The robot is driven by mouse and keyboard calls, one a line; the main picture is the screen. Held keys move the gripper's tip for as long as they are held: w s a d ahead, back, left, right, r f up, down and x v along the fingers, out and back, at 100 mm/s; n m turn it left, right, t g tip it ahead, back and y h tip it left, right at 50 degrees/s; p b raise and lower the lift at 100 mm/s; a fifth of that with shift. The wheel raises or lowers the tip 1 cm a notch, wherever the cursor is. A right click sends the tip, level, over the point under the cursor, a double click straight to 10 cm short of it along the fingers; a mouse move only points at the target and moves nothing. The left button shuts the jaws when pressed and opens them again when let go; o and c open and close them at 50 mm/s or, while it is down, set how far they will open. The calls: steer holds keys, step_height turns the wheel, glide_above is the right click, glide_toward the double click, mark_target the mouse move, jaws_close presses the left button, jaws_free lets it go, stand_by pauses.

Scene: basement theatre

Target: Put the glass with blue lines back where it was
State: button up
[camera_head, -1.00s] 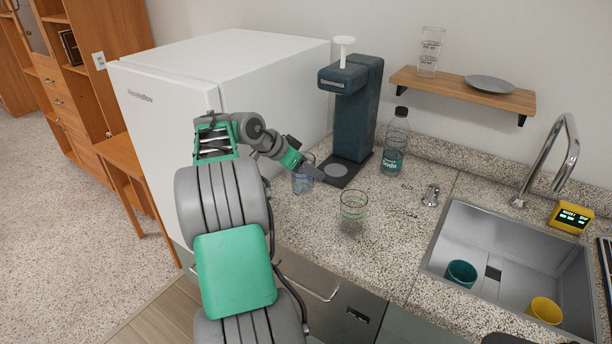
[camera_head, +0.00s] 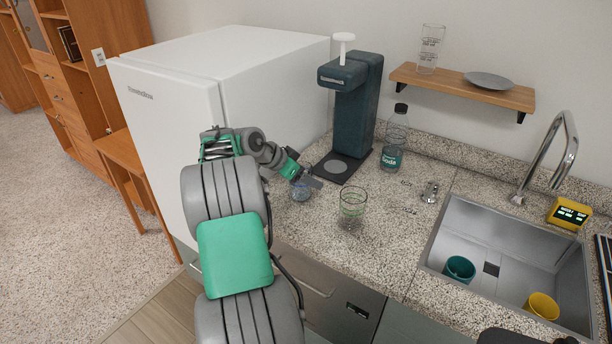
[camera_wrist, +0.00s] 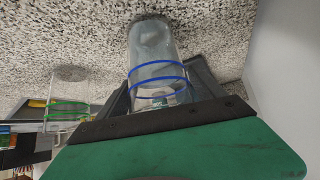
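The glass with blue lines (camera_wrist: 158,60) is clear with blue rings around it. In the wrist view it stands between the two dark fingers of my gripper (camera_wrist: 165,95), which are closed around its sides. In the head view the glass (camera_head: 301,191) is at the counter's left part, beside the white fridge, partly hidden by my gripper (camera_head: 308,180). Its base is at or very near the counter; I cannot tell whether it touches. A second glass with green lines (camera_head: 352,203) stands to the right, apart from my gripper; it also shows in the wrist view (camera_wrist: 68,108).
A dark drink machine (camera_head: 354,115) stands behind the glasses, with a soda bottle (camera_head: 394,145) to its right. A wooden shelf (camera_head: 460,88) holds stacked glasses and a plate. The sink (camera_head: 500,255) holds two cups. The white fridge (camera_head: 165,130) bounds the left side.

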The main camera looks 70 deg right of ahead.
steer(key=shift+o, duration=0.3)
steer(key=shift+r, duration=0.2)
steer(key=v, duration=1.2)
steer(key=w+a+n+t+y, duration=0.1)
steer(key=w+a+n+t, duration=0.4)
steer(key=a, duration=0.7)
steer(key=w+a+n+t+y, duration=0.1)
steer(key=w+a+n+t, duration=0.1)
steer(key=w+a+n, duration=0.8)
steer(key=s+a+f+n+y, duration=0.2)
steer(key=s+a+f+n, duration=0.1)
steer(key=a, duration=0.6)
steer(key=s+a+f+n+y, duration=0.1)
steer(key=s+a+f+n, duration=0.1)
steer(key=a, duration=0.8)
steer(key=s+a+f+n+t+y, duration=0.1)
steer(key=s+a+f+n+y, duration=0.1)
steer(key=s+a, duration=0.4)
steer(key=a+f+n, duration=0.1)
steer(key=a+n, duration=0.1)
steer(key=a, duration=0.1)
steer(key=shift+s+a+f+n+y, duration=0.15)
steer(key=shift+s+f+n+y, duration=0.15)
steer(key=shift+s, duration=0.05)
steer(key=shift+c, duration=0.4)
